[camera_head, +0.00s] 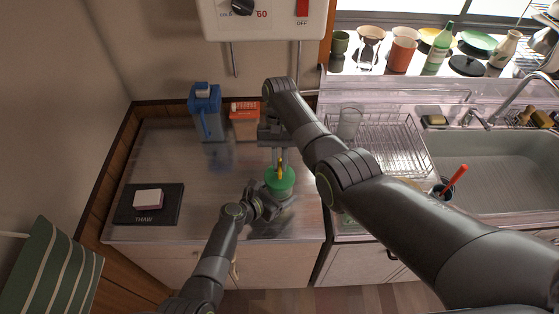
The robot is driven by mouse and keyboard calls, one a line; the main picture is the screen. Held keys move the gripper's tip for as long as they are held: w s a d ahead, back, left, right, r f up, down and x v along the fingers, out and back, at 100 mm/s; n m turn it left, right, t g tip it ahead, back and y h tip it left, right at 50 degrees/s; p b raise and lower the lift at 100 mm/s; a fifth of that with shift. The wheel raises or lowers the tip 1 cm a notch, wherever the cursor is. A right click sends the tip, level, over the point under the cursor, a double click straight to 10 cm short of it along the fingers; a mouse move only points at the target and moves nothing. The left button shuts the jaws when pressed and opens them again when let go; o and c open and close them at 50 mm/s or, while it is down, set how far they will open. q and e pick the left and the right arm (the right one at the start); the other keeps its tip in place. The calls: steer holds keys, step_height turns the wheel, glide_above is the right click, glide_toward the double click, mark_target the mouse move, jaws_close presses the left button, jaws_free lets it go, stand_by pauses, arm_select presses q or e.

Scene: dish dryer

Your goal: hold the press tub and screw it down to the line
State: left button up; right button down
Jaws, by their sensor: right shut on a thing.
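The press tub (284,196) stands on the metal counter, with a green lid (280,182) on top. A small yellow piece, which looks like the screw handle (281,170), stands up at the lid's middle. My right gripper (280,158) points down over the tub and is shut on this handle. My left gripper (268,205) is at the tub's lower left side, close against it. Its fingers are too small and dark to tell whether they grip the tub. Any line on the tub cannot be made out.
A blue jug (206,115) and an orange box (244,122) stand at the back wall. A black board (150,204) with a pale block lies at the left. A wire dish rack (385,140) and the sink (490,170) are at the right.

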mark_target(288, 170)
steer(key=m+y, duration=0.1)
steer(key=m, duration=0.1)
steer(key=m+y, duration=0.1)
steer(key=m, duration=0.2)
steer(key=shift+d+m+t, duration=0.2)
steer(key=shift+m+t, duration=0.1)
steer(key=shift+t, duration=0.1)
steer(key=m, duration=0.2)
steer(key=m+t+y, duration=0.1)
steer(key=m, duration=0.1)
steer(key=shift+d+m+y, duration=0.1)
steer(key=shift+m+y, duration=0.2)
steer(key=shift+m, duration=0.1)
steer(key=c, duration=1.5)
jaws_free()
steer(key=shift+s, duration=0.1)
steer(key=shift+r, duration=0.1)
steer(key=w+d+r, duration=0.4)
steer(key=w+d, duration=0.4)
steer(key=d, duration=0.3)
steer(key=shift+d+r, duration=0.2)
